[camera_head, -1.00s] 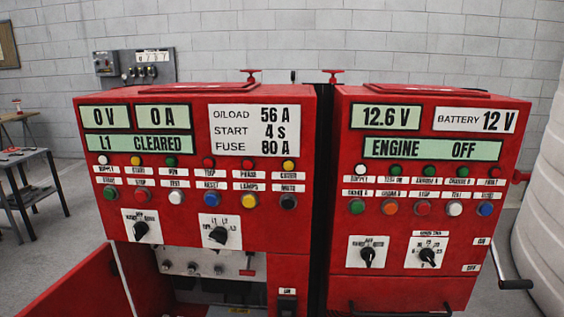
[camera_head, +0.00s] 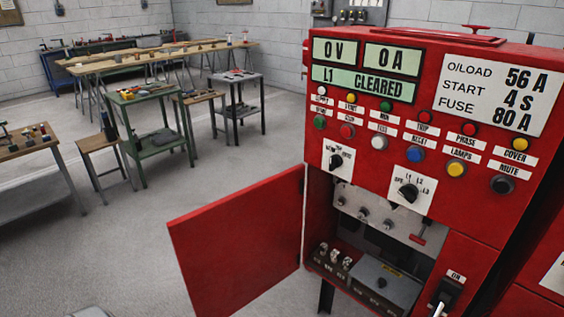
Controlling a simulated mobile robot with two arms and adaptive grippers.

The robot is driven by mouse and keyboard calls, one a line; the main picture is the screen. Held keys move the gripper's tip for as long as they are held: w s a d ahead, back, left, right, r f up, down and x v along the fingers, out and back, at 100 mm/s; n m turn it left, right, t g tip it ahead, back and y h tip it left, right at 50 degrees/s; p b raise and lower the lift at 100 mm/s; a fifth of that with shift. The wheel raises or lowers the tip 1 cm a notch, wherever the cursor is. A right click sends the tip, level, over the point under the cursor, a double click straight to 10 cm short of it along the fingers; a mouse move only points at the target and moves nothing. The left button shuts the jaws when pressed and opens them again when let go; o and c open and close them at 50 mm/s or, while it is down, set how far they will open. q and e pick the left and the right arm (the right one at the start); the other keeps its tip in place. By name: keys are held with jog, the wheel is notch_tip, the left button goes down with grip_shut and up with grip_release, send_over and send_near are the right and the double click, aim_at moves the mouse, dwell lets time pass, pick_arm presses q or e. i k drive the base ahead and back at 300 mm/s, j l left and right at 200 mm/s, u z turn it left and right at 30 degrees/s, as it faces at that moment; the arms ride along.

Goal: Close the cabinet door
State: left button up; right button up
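The red control cabinet (camera_head: 375,122) stands on the right in the head view, with displays, buttons and rotary switches on its front. Its red door (camera_head: 240,243) is hinged on the left side of the lower compartment and stands wide open, swung out to the left. The open compartment (camera_head: 350,235) shows a grey panel with knobs, fuses or terminals and a grey box inside. A black switch (camera_head: 446,292) marked ON sits to the right of the opening. Neither gripper can be made out in the view.
A second red cabinet (camera_head: 545,270) is partly seen at the right edge. Workbenches and small tables with tools, among them a green table (camera_head: 150,125), stand at the back left. The grey floor (camera_head: 110,240) left of the door is clear.

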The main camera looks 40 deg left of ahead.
aim_at(230, 251)
jog(key=i+j, duration=0.1)
jog(key=j, duration=1)
jog(key=i+j, duration=0.15)
jog(key=j, duration=0.4)
jog(key=j+z, duration=0.35)
jog(key=j, duration=0.65)
jog(key=j+z, duration=0.35)
jog(key=j, duration=0.6)
jog(key=z, duration=0.45)
jog(key=k, duration=0.05)
